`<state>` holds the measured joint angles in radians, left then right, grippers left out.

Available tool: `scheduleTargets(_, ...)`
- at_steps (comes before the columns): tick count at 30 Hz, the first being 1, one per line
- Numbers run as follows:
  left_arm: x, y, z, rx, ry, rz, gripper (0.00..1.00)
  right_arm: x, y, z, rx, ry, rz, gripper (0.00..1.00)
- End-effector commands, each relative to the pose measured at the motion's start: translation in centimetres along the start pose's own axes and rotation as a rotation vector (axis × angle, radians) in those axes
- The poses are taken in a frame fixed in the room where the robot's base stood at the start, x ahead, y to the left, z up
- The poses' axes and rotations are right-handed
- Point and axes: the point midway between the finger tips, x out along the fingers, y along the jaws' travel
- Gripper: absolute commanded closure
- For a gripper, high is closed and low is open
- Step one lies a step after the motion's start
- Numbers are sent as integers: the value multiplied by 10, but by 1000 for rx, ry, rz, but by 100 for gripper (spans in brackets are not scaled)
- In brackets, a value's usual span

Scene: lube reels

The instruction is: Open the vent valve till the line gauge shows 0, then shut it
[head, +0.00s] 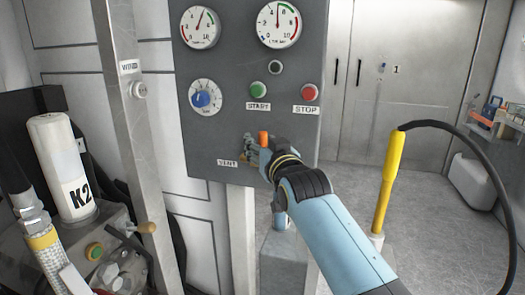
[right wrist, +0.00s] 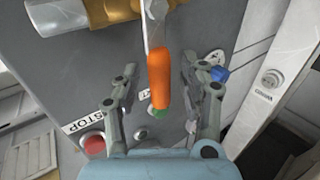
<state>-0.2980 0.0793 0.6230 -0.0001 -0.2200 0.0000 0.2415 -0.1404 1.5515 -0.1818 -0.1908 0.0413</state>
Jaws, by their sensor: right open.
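The vent valve's orange handle (head: 263,138) stands up at the lower edge of the grey panel, above the VENT label (head: 227,163). In the right wrist view the orange handle (right wrist: 158,80) lies between the fingers of my right gripper (right wrist: 160,88), with a gap on each side. The right gripper (head: 254,147) is open, and its own arm partly hides the valve. The line gauge (head: 278,25) is the upper right dial; its needle points about straight up, mid-scale, not at 0. My left gripper is not in view.
The panel also bears another gauge (head: 201,27), a blue knob (head: 201,99), a green START button (head: 258,90) and a red STOP button (head: 310,92). A K2 canister (head: 62,165) stands left; a yellow lance (head: 388,180) with a black hose stands right.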

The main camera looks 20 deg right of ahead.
Motion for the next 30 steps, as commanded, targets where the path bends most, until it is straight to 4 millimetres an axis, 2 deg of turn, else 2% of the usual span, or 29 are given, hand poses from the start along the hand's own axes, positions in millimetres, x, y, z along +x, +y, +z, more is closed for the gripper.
scheduleTargets(5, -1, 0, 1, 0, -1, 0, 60, 0, 0, -1, 0, 1, 0, 57)
scheduleTargets(6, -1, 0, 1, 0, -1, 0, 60, 0, 0, -1, 0, 1, 0, 60)
scheduleTargets(15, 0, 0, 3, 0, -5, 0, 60, 0, 0, -1, 0, 1, 0, 99)
scheduleTargets(30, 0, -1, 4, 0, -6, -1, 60, 0, 0, 0, -1, -1, 0, 100)
